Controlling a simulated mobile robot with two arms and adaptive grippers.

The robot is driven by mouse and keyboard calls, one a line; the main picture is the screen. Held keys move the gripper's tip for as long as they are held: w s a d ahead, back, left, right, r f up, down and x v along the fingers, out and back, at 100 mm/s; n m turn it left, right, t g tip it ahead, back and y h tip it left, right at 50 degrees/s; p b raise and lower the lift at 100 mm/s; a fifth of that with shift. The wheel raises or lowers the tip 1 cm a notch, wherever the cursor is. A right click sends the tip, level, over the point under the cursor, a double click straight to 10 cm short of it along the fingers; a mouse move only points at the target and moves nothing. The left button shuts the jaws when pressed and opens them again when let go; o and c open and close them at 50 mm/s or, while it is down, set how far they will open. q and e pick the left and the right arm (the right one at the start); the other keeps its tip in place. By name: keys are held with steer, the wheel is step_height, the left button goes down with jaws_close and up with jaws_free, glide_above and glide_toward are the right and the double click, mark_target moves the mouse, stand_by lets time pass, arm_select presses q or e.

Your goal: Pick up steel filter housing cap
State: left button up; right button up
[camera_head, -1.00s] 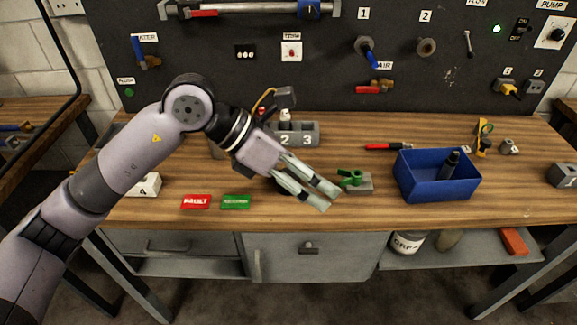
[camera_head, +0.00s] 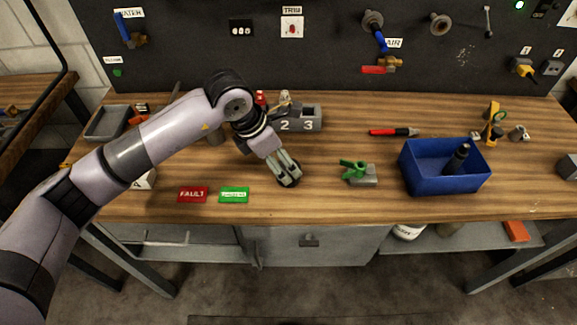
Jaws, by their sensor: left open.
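A dark round piece (camera_head: 291,183), which looks like the steel filter housing cap, lies on the wooden workbench (camera_head: 330,205) left of the green-handled clamp. My left gripper (camera_head: 287,179) points down over it, and its fingers cover most of it. The fingers are open, one on the near left and one on the far right. I cannot tell whether they touch the piece. My right gripper is not in view.
A green-handled clamp (camera_head: 357,172) and a blue bin (camera_head: 445,180) holding a dark bottle stand to the right. Red FAULT (camera_head: 192,194) and green (camera_head: 234,194) tags lie left. A grey numbered block (camera_head: 305,120) stands behind. The bench front between tags and clamp is clear.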

mark_target(288, 172)
arm_select(q)
steer(key=shift+d+f, duration=0.1)
steer(key=shift+f, duration=0.1)
steer(key=shift+d+f, duration=0.15)
steer(key=x, duration=0.1)
steer(key=p+x, duration=0.1)
steer(key=x, duration=0.1)
steer(key=p+x, duration=0.1)
steer(key=shift+w+d+f, duration=0.15)
steer(key=shift+w+d, duration=0.05)
steer(key=shift+w, duration=0.1)
steer(key=shift+f, duration=0.2)
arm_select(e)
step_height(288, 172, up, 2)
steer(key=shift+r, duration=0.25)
arm_select(q)
steer(key=shift+c, duration=0.4)
steer(key=c, duration=1)
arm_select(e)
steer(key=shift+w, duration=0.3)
arm_select(q)
steer(key=shift+r, duration=0.15)
steer(key=shift+c, duration=0.2)
